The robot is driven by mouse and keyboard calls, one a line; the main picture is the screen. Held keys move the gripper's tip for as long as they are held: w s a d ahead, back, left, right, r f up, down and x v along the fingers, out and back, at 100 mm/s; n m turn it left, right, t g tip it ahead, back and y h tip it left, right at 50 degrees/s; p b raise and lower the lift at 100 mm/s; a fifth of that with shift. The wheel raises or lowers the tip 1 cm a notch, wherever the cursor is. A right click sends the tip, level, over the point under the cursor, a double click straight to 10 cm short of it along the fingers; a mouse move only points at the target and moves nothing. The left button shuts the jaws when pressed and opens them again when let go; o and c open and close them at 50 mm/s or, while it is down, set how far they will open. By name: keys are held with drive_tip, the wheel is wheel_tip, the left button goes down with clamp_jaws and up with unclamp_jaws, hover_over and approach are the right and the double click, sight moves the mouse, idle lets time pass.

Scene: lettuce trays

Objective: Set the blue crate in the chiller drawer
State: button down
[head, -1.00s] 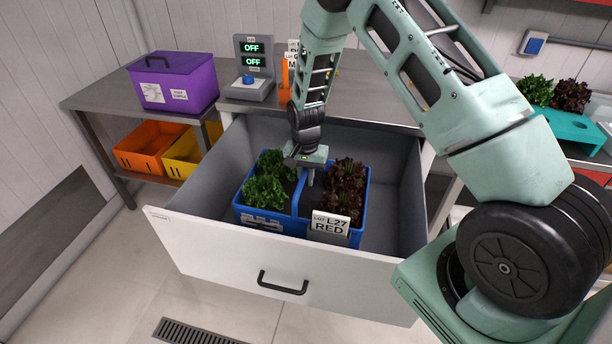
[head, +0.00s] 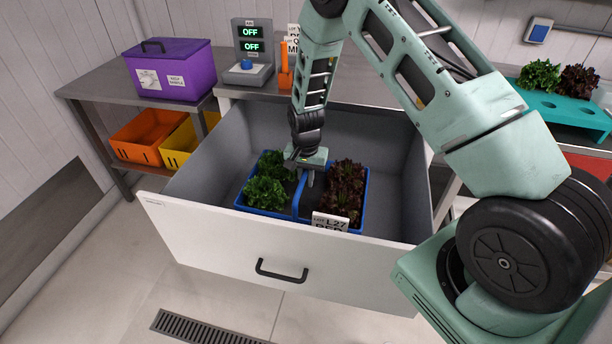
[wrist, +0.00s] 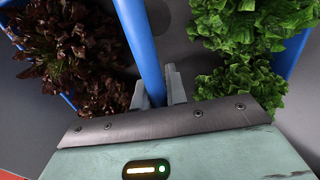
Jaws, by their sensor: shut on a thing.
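The blue crate (head: 363,208) is inside the open chiller drawer (head: 236,240), with its lower front hidden behind the drawer's front panel. It holds green lettuce (head: 266,190) on the left and dark red lettuce (head: 343,190) on the right. A label reading L27 (head: 330,220) is on its front. My gripper (head: 306,180) comes down from above, shut on the crate's middle bar. In the wrist view the two fingers (wrist: 159,88) sit either side of the blue bar (wrist: 142,50). Whether the crate touches the drawer floor is hidden.
Drawer space is free right of the crate and behind it. A purple box (head: 172,70) and a control box reading OFF (head: 250,50) stand on the counter. Orange (head: 140,140) and yellow (head: 180,145) bins sit below. A teal tray (head: 570,108) is at right.

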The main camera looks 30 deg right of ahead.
sight(306, 198)
drive_tip(key=shift+f+b, duration=2.75)
drive_tip(key=shift+f, duration=1.7)
drive_tip(key=c, duration=0.9)
unclamp_jaws()
drive_tip(key=shift+f, duration=0.1)
drive_tip(key=shift+r+p, duration=2.15)
drive_tip(key=shift+r, duration=0.95)
